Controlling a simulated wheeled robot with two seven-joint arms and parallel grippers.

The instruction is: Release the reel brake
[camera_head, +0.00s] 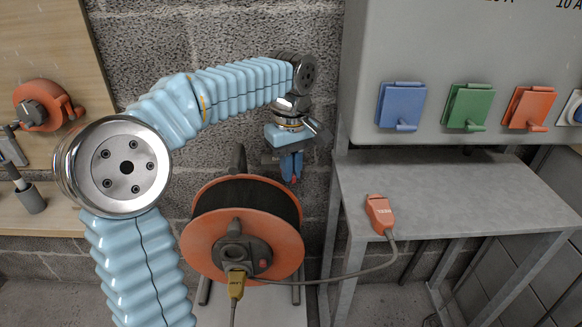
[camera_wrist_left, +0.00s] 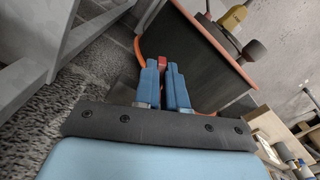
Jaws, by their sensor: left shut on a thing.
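An orange cable reel (camera_head: 200,250) with a black drum stands on a pale base below the left arm. In the left wrist view the reel's orange rim (camera_wrist_left: 140,52) and dark drum lie just beyond the fingers. My left gripper (camera_head: 291,176) points down at the reel's upper right, its blue fingers closed. Between its fingertips (camera_wrist_left: 165,66) a small red brake lever (camera_wrist_left: 163,60) shows at the reel's edge. Most of the lever is hidden by the fingers. My right gripper is not in view.
A yellow plug (camera_head: 236,286) sits at the reel's hub. A cable runs from the reel to an orange connector (camera_head: 379,213) on the grey table (camera_head: 450,190). A panel with blue, green and orange covered sockets (camera_head: 468,106) stands above. A smaller orange reel (camera_head: 42,103) is at left.

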